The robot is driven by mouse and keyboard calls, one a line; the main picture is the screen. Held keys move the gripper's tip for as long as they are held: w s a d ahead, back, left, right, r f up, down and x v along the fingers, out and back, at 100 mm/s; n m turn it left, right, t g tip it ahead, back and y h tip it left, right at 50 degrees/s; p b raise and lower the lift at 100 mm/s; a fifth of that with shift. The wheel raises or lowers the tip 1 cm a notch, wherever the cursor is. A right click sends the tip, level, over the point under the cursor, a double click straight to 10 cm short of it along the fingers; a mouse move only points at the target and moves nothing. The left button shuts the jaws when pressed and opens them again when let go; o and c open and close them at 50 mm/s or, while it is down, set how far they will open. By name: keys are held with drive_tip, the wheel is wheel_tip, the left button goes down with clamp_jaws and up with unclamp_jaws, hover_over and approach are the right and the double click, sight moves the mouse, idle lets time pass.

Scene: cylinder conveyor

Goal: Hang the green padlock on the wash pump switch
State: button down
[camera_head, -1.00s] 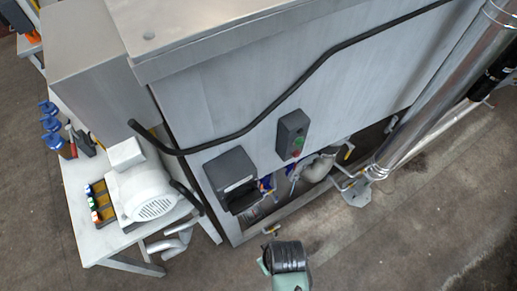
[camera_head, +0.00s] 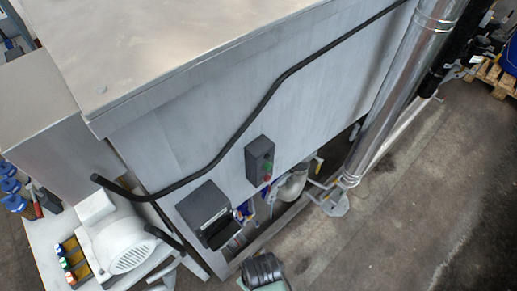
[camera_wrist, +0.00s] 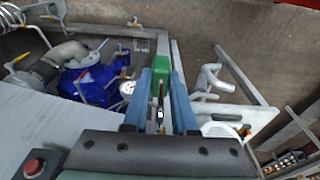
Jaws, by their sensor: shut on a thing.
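The green padlock (camera_wrist: 178,65) is between the blue fingers of my gripper (camera_wrist: 164,78) in the wrist view, near the fingertips. My gripper is shut on it. Part of the padlock is covered by the fingers. In the head view only my dark ribbed wrist shows at the bottom, and the padlock is hidden. Two dark boxes are on the metal machine's side: a larger box (camera_head: 203,206) and a smaller box (camera_head: 260,158) with green and red buttons. I cannot read any label saying which is the wash pump switch. My wrist is below and in front of both.
A white table (camera_head: 40,248) at left carries a pale motor (camera_head: 118,243) and a tray (camera_head: 68,243) of small coloured items. A black cable (camera_head: 265,105) crosses the machine's side. Blue pump parts (camera_wrist: 95,85) and pipes lie below. Floor at right is open.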

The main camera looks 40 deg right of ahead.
drive_tip(key=w+b, duration=0.1)
drive_tip(key=w, duration=0.5)
drive_tip(key=shift+w, duration=0.35)
drive_tip(key=shift+w+a, duration=0.1)
drive_tip(key=shift+w, duration=0.05)
idle(1.1)
drive_tip(key=shift+w+a+r+b, duration=0.1)
drive_tip(key=shift+w+b, duration=0.15)
drive_tip(key=shift+w, duration=0.35)
drive_tip(key=shift+w+d+r+b, duration=0.1)
drive_tip(key=shift+w+b, duration=0.1)
drive_tip(key=shift+w, duration=0.35)
drive_tip(key=shift+w+a+r+b, duration=0.1)
drive_tip(key=shift+w+b, duration=0.15)
drive_tip(key=shift+w, duration=0.35)
drive_tip(key=shift+w+a+r, duration=0.2)
drive_tip(key=shift+w+r, duration=0.1)
drive_tip(key=shift+w, duration=0.25)
idle(0.4)
drive_tip(key=shift+s+d+f+p, duration=0.15)
drive_tip(key=shift+s+f+p, duration=0.1)
drive_tip(key=shift+s+p, duration=0.6)
drive_tip(key=shift+s+d+f+p, duration=0.15)
drive_tip(key=shift+s+p, duration=0.55)
drive_tip(key=shift+s, duration=0.65)
drive_tip(key=shift+s+f+p, duration=0.1)
drive_tip(key=shift+s+p, duration=0.55)
drive_tip(key=shift+s, duration=0.65)
